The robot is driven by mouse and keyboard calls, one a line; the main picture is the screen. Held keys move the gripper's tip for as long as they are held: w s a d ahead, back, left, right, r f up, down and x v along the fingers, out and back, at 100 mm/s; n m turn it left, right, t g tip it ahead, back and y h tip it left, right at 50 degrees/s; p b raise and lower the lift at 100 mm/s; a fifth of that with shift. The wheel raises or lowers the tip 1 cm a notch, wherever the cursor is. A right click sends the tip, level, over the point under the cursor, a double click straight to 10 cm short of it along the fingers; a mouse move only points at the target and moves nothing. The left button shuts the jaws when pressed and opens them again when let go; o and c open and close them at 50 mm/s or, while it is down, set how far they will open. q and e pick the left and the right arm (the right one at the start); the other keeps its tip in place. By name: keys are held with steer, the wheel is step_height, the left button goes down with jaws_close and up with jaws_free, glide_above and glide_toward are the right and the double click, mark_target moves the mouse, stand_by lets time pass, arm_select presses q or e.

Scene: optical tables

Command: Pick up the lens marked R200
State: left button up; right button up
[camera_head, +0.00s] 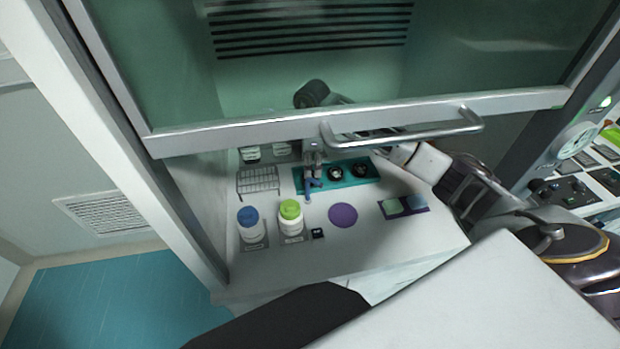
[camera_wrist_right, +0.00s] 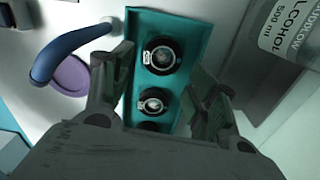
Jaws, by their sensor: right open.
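A teal tray (camera_head: 347,183) holds round black-rimmed lenses in a row; it also shows in the right wrist view (camera_wrist_right: 195,30). One lens (camera_wrist_right: 162,55) lies farther up the tray, a second lens (camera_wrist_right: 152,103) lies below it, and a third dark round part (camera_wrist_right: 149,127) is mostly hidden by my gripper. Small white labels sit beside the lenses, but I cannot read R200 on any. My right gripper (camera_wrist_right: 152,70) is open and empty, its fingers on either side of the tray. My left gripper is not in view.
A glass sash with a handle (camera_head: 405,132) hangs above the worktop. A wire rack (camera_head: 258,182), a blue-capped bottle (camera_head: 250,225), a green-capped bottle (camera_head: 291,218) and a purple disc (camera_head: 343,215) stand around. A labelled alcohol bottle (camera_wrist_right: 285,40) is close right. A blue curved piece (camera_wrist_right: 65,48) is left.

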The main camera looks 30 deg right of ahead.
steer(key=shift+w+a+f+p, duration=0.15)
steer(key=shift+f+p, duration=0.3)
steer(key=shift+f, duration=2.05)
steer(key=shift+c, duration=0.3)
steer(key=c, duration=0.7)
